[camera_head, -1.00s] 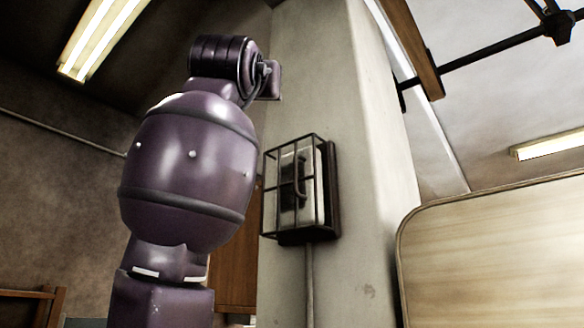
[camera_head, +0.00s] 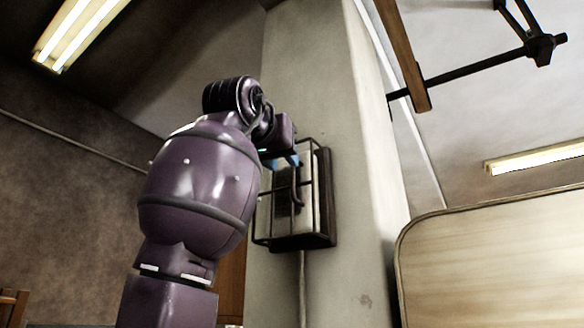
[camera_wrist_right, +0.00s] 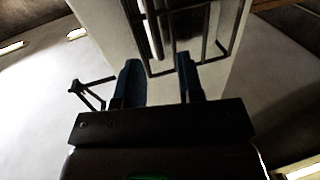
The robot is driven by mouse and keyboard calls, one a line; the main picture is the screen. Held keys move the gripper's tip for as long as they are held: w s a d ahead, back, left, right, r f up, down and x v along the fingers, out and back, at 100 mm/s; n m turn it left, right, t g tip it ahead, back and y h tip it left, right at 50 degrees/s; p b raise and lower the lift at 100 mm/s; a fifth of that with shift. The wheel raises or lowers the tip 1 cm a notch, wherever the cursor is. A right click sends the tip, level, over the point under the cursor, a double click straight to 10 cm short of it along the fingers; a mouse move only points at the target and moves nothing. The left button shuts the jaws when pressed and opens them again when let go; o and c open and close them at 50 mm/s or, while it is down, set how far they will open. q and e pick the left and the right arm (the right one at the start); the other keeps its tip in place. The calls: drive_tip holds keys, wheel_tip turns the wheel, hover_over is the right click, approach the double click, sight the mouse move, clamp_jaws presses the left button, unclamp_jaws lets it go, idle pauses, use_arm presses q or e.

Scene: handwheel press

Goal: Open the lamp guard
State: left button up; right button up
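The lamp guard (camera_head: 293,197) is a dark wire cage on a box on the pale pillar, with a bent handle on its front. It looks closed over the pale lamp panel behind it. My right gripper (camera_head: 288,161) is at the guard's upper part, in front of it; the arm partly hides the guard's left side. In the right wrist view the two blue fingers (camera_wrist_right: 158,78) are spread with nothing between them, and the guard's bars (camera_wrist_right: 190,68) lie just beyond the tips. I cannot tell whether a finger touches a bar. My left gripper is not in view.
The pillar (camera_head: 350,230) stands behind the guard, and a conduit (camera_head: 301,285) runs down from the box. A pale wooden panel (camera_head: 500,260) is at the lower right. A dark beam (camera_head: 470,72) hangs at the upper right. Space left of the arm looks free.

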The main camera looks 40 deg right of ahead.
sight(293, 193)
drive_tip(key=p+x, duration=0.1)
drive_tip(key=x, duration=0.4)
drive_tip(key=shift+d, duration=0.35)
clamp_jaws()
